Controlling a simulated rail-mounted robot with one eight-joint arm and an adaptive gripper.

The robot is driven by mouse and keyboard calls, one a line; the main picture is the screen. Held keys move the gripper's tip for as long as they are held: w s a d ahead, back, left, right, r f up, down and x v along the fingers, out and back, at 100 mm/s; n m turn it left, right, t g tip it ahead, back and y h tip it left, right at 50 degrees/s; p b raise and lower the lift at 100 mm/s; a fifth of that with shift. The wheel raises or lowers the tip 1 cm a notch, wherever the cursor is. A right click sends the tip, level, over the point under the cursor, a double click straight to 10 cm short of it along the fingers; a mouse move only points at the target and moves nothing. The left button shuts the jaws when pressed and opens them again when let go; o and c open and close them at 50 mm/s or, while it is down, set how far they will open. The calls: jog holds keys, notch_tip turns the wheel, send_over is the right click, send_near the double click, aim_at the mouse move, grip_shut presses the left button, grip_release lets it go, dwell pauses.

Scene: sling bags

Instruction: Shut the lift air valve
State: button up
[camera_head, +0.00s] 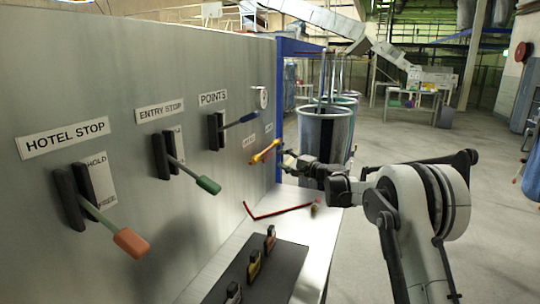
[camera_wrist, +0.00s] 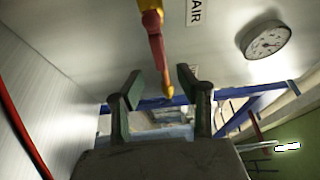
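The lift air valve (camera_head: 265,151) is a small yellow-orange fitting on the grey panel, near the panel's far right end. In the wrist view its handle (camera_wrist: 157,42) is red with yellow at both ends and hangs down from the top. A label reading "AIR" (camera_wrist: 195,10) is beside it. My gripper (camera_head: 286,157) is at the valve's right in the head view. In the wrist view my gripper (camera_wrist: 158,78) has its two dark fingers apart, with the handle's lower end appearing between the fingertips. I cannot tell whether either finger touches it.
The panel bears levers labelled HOTEL STOP (camera_head: 130,241), ENTRY STOP (camera_head: 207,185) and POINTS (camera_head: 250,117). A round gauge (camera_wrist: 266,40) is right of the valve. A red bar (camera_head: 285,211) and several padlock-like items (camera_head: 254,265) are on the bench below. Grey bins (camera_head: 340,130) stand behind.

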aim_at(271, 155)
jog(key=x, duration=0.7)
jog(key=shift+a+p, duration=0.15)
jog(key=shift+p, duration=0.25)
jog(key=shift+c, duration=0.4)
grip_shut()
